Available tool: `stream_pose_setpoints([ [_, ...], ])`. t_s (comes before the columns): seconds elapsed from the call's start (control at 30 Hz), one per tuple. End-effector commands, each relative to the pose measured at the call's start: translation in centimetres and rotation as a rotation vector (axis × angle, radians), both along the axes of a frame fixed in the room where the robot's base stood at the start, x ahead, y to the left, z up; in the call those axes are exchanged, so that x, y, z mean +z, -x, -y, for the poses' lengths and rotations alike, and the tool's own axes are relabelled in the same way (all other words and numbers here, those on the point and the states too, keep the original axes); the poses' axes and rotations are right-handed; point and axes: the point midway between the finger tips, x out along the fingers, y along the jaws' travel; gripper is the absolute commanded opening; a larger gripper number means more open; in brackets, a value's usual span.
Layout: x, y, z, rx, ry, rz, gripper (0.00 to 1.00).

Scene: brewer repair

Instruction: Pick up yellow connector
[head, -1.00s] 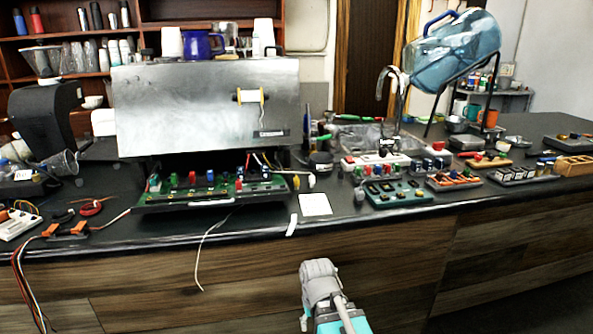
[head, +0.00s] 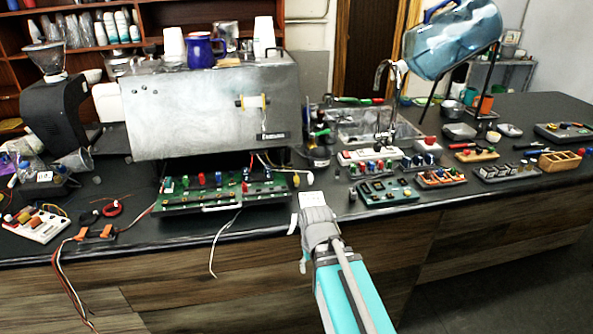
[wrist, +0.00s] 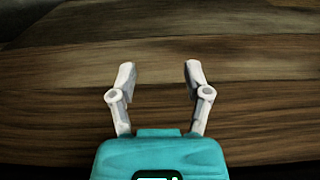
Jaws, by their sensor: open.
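A small yellow piece (head: 296,180), which looks like the yellow connector, stands on the dark counter at the right end of the green circuit board. It is too small to see in detail and does not show in the wrist view. My gripper (head: 313,218) is in front of the counter, below and slightly right of it in the head view, and apart from it. In the wrist view my gripper (wrist: 158,72) is open and empty, its two fingers spread before the brown wooden counter front (wrist: 230,110).
The green board (head: 222,198) lies before a steel brewer (head: 200,110). A white cable hangs over the counter edge. A dark green board (head: 385,192) and several connector trays stand to the right. An orange-clipped wire bundle (head: 97,234) hangs at left.

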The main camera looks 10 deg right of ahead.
Motion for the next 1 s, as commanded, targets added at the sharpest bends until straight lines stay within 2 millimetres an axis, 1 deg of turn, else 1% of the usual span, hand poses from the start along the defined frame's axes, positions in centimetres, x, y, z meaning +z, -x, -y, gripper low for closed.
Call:
stream_pose_setpoints([
  [0.03, 1.9, -0.1, 0.0, -0.001, 0.000, 0.001, 0.63],
  [0.57, 11.1, -1.1, 0.0, -0.033, -0.001, 0.011, 0.63],
  [0.87, 16.4, -2.3, 0.0, -0.086, -0.004, 0.015, 0.63],
  [1.0, 18.8, -3.2, 0.0, -0.130, -0.006, 0.016, 0.63],
])
